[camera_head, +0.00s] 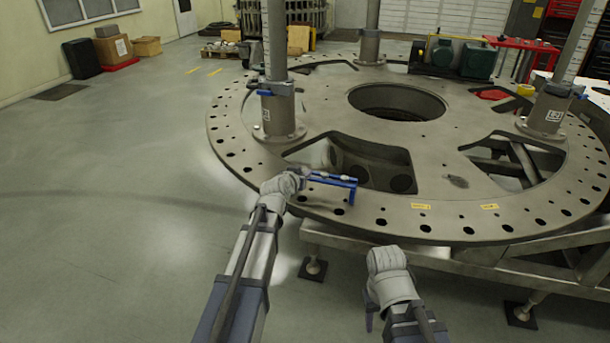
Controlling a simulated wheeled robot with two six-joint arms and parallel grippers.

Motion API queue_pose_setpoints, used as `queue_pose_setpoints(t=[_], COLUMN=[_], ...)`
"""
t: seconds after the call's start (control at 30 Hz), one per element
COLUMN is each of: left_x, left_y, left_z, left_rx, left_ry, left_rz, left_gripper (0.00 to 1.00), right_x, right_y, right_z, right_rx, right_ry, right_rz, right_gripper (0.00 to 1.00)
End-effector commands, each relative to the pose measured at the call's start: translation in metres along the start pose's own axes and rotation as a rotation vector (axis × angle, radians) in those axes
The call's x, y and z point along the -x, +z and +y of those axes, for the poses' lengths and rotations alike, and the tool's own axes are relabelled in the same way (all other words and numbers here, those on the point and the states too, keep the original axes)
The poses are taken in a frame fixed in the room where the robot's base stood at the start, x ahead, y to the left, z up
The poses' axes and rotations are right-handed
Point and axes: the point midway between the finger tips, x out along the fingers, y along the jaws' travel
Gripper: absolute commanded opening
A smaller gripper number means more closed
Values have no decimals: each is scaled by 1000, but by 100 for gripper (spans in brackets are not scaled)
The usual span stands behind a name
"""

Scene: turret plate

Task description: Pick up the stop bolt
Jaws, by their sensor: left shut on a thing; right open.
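A small blue rack (345,183) stands on the near left rim of the round turret plate (460,215), with small pale metal pieces on its top. My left gripper (304,174) reaches in from the left to the rack's left end. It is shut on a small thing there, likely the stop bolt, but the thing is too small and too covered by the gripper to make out. My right gripper (369,312) is low in front of the plate, open, partly hidden by its own wrist, and apart from the rack.
A wide cut-out opens behind the rack, and a round hole is at the plate's centre. A green machine (460,58) sits at the back right.

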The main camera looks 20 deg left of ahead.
Motion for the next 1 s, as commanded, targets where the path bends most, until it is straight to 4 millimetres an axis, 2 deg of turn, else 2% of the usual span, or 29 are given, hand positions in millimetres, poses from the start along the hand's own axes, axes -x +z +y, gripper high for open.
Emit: queue_pose_setpoints(t=[0.27, 0.47, 1.0], left_x=[0, 5, 34], left_y=[-1, -12, -84], left_z=[0, 0, 0], left_rx=[0, 0, 0], left_ry=[0, 0, 0], left_rz=[0, 0, -1], left_gripper=[0, 0, 0], right_x=[2, 13, 90], right_y=[0, 1, 5], right_z=[0, 1, 9], right_rx=[0, 0, 0], right_ry=[0, 0, 0], right_rz=[0, 0, 0], right_gripper=[50, 50, 50])
